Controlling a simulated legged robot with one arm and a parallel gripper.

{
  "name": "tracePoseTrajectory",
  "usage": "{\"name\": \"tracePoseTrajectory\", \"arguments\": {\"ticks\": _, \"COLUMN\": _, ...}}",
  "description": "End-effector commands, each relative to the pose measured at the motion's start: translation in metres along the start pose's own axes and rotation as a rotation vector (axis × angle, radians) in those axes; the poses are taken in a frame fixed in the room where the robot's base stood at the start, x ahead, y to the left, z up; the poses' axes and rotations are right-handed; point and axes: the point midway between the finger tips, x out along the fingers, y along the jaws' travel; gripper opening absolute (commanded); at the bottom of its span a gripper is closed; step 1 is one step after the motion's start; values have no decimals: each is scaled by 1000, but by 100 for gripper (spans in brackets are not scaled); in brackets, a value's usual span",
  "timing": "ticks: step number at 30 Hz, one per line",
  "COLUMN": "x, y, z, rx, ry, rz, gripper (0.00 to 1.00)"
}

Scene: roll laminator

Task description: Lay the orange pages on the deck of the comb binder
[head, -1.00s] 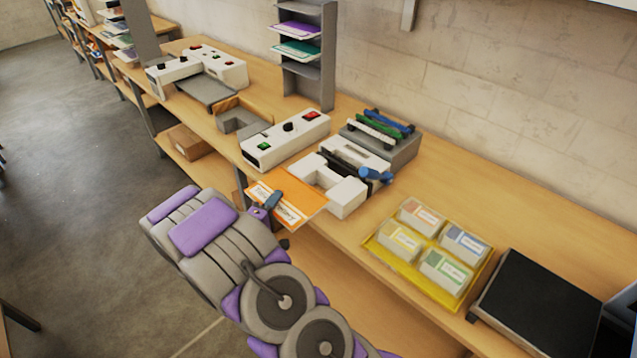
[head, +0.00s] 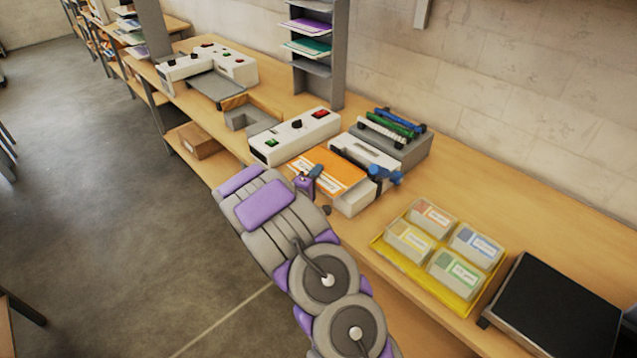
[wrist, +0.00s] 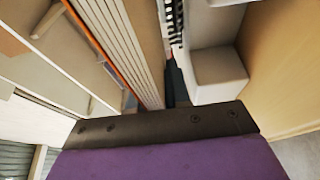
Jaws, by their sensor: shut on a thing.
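The orange pages (head: 334,170), with a white label, extend over the comb binder's white body (head: 363,153). They cover most of the front part of its deck; I cannot tell whether they rest on it or hover just above. My gripper (head: 313,174) is shut on the near left edge of the pages. The binder's blue lever handle (head: 386,174) stands just right of the pages. In the wrist view, the dark finger of my gripper spans the lower middle, and the point where it grips is hard to make out.
A white laminator with buttons (head: 295,136) stands left of the binder. A grey rack of combs (head: 385,137) is behind it. To the right are a yellow tray (head: 467,301) of boxes and a black-topped device (head: 556,306). Bare table lies between binder and yellow tray.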

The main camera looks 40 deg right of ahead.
Motion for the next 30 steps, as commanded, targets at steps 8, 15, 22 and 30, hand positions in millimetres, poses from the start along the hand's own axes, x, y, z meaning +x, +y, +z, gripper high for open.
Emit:
{"name": "tracePoseTrajectory", "arguments": {"ticks": 8, "x": 11, "y": -14, "z": 2, "rx": -2, "ry": 2, "rz": 1, "gripper": 0}}
{"name": "tracePoseTrajectory", "arguments": {"ticks": 15, "x": 10, "y": -37, "z": 2, "rx": -2, "ry": 2, "rz": 1, "gripper": 0}}
{"name": "tracePoseTrajectory", "arguments": {"ticks": 22, "x": 10, "y": -36, "z": 2, "rx": -1, "ry": 1, "rz": 1, "gripper": 0}}
{"name": "tracePoseTrajectory", "arguments": {"ticks": 30, "x": 10, "y": -36, "z": 2, "rx": -1, "ry": 1, "rz": 1, "gripper": 43}}
